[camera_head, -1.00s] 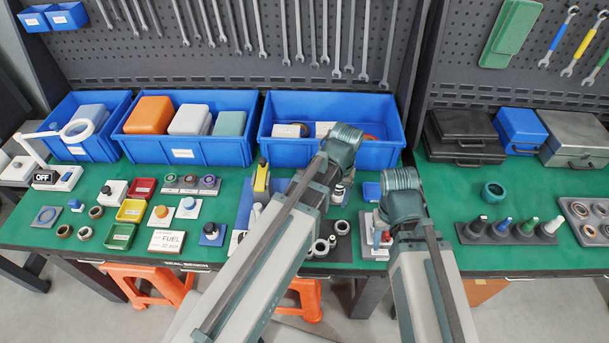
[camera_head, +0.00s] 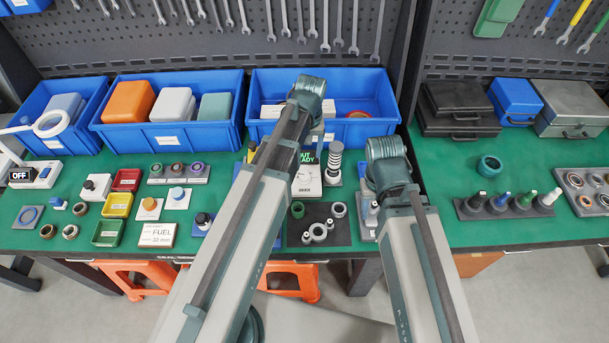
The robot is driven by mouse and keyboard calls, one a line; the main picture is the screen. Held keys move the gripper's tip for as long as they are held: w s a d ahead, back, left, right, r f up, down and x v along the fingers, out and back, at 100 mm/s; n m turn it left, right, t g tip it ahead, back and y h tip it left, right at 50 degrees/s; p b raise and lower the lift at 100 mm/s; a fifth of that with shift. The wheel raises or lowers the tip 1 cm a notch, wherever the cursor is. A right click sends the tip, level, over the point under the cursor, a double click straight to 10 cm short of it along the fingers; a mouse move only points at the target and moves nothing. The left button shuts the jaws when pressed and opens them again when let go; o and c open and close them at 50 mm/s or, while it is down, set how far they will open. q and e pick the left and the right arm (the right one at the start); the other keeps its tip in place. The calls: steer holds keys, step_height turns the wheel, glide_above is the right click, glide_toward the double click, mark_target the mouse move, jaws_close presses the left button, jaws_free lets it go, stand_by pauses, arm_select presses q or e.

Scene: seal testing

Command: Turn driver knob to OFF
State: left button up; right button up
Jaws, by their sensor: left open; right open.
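A white driver box (camera_head: 307,182) with a green READY display stands on the mat near the middle. A dark round knob (camera_head: 306,174) shows on its face, too small to read its setting; my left forearm hides part of the box. My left gripper (camera_head: 309,100) is at the end of the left arm, above and behind the box at the blue bin's front. It is open, with its fingers mostly hidden by the wrist. My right gripper (camera_head: 384,165) is open to the right of the box, its fingers also hidden. Neither visibly touches the knob.
Blue bins (camera_head: 172,140) line the back. A spring post (camera_head: 335,160) stands right of the box, and a dark pad (camera_head: 325,236) with rings lies in front. Another switch box (camera_head: 36,175) at far left reads OFF. The green mat (camera_head: 440,190) is partly clear on the right.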

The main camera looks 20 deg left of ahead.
mark_target(305, 174)
arm_select(q)
steer(key=f+b, duration=0.9)
steer(key=f, duration=0.1)
steer(key=shift+s+a+f+b, duration=0.1)
steer(key=shift+a+f+b, duration=0.1)
steer(key=shift+f+b, duration=0.2)
arm_select(e)
step_height(305, 174, down, 11)
steer(key=shift+r, duration=0.1)
arm_select(q)
jaws_close()
